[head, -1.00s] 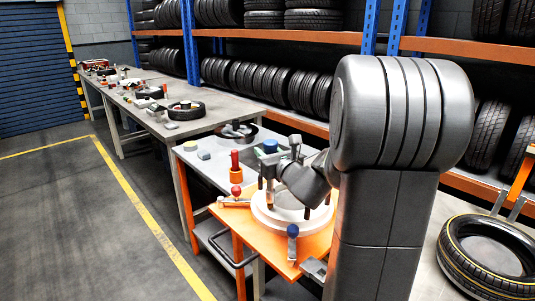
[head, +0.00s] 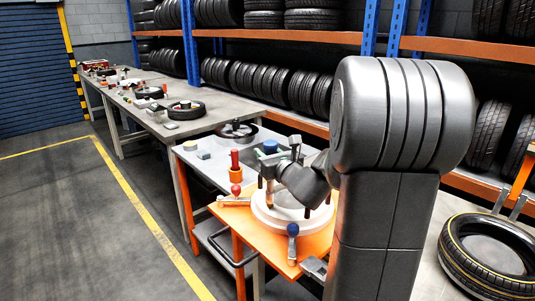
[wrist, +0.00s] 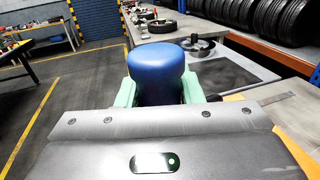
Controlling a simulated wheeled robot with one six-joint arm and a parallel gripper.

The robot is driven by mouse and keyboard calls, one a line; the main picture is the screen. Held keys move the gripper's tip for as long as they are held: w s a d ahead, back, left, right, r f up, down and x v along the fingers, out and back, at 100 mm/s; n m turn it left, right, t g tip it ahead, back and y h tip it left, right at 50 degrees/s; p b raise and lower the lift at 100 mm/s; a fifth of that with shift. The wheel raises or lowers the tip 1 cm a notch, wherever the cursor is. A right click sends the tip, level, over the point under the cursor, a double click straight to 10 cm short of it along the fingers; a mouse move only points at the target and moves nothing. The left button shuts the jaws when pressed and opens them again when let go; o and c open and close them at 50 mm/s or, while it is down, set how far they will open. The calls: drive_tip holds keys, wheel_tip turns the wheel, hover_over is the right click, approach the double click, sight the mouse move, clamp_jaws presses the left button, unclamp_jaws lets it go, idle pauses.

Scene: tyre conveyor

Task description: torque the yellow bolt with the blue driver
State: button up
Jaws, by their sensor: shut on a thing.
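The blue driver (head: 270,146) is upright over the left part of a round white wheel fixture (head: 262,214). Its thick blue handle (wrist: 158,70) fills the middle of the wrist view. My gripper (head: 268,160) is shut on it, with a pale green finger on each side of the handle (wrist: 159,92). A shaft reaches down below the gripper towards the fixture. Several dark posts stand around the fixture's ring. I cannot make out the yellow bolt; the driver's tip is too small to tell what it touches.
The fixture sits on an orange table (head: 285,262). A red driver (head: 235,160), a red-knobbed tool (head: 236,191) and a blue-knobbed tool (head: 292,231) stand nearby. A grey bench with a wheel (head: 237,131) lies behind. A tyre (head: 490,255) is at right; the left floor is clear.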

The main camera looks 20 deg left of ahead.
drive_tip(key=shift+f+b, duration=1)
drive_tip(key=shift+b, duration=0.1)
idle(1.2)
